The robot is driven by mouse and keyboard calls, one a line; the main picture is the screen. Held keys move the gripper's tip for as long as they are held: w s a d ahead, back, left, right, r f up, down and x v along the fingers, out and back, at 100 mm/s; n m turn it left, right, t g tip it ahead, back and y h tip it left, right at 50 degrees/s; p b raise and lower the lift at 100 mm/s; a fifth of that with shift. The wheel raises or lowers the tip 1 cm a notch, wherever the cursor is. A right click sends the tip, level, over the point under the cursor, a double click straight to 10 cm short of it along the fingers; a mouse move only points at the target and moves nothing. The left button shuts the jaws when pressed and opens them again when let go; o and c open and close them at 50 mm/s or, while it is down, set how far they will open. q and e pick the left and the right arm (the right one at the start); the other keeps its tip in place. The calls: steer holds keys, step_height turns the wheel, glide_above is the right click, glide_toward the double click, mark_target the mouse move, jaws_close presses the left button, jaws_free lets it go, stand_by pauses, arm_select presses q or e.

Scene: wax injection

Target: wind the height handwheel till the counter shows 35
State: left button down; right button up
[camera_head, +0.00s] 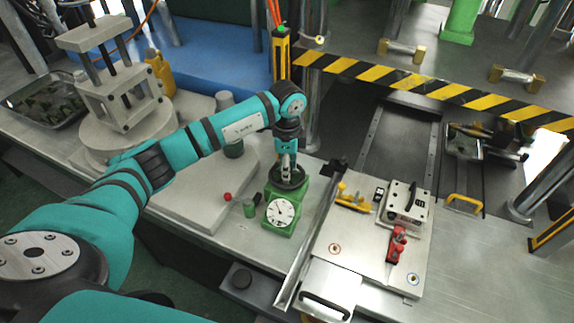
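A dark round handwheel (301,183) lies flat on top of a green housing (272,190) near the middle of the bench. A white round dial with dark marks (281,212) is on the housing's front; its reading is too small to make out. My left arm comes in from the left, and its gripper (287,173) points down onto the handwheel. The fingers are small and partly hidden against the wheel, so I cannot tell whether they are open or shut on it. My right gripper is not in view.
A small green cylinder (249,209) and a red knob (227,197) stand left of the housing. On the right, a metal plate (350,262) carries a clamp block (405,203), a red toggle clamp (396,246) and a yellow one (352,198). Yellow-black striped bars (420,84) cross behind.

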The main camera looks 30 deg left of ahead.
arm_select(q)
steer(key=shift+w+r+n, duration=0.1)
steer(key=shift+n, duration=0.3)
steer(key=c, duration=1)
jaws_free()
steer(key=shift+o, duration=0.2)
step_height(320, 180, up, 12)
